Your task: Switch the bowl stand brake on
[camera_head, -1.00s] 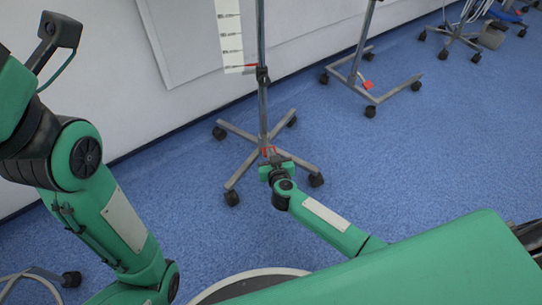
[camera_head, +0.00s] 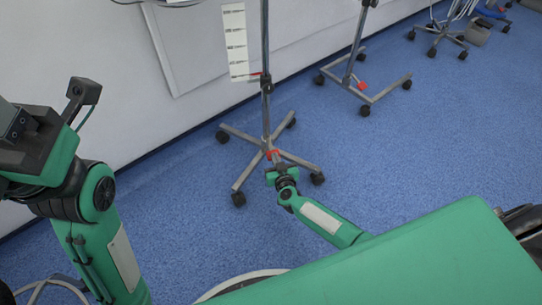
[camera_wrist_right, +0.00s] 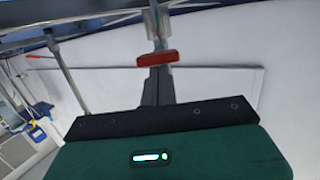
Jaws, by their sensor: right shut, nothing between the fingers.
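The stand (camera_head: 265,115) is a grey metal pole on several caster-tipped legs. A red lever (camera_head: 271,154) sits low at its base; I take it to be the brake. A red bar (camera_wrist_right: 157,58) crosses the pole in the right wrist view, just beyond my right fingertips. My right gripper (camera_head: 278,166) is low beside the base, close to the red lever. It is shut and empty; the dark fingers (camera_wrist_right: 158,86) point toward the red bar in the wrist view. Contact cannot be told. My left arm is at the left; its fingers do not show.
A second wheeled stand (camera_head: 385,93) with a red part (camera_head: 362,86) stands farther right. More wheeled equipment (camera_head: 450,35) is at the back right. The white wall (camera_head: 150,110) is behind the stands. Blue floor (camera_head: 430,150) is clear to the right.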

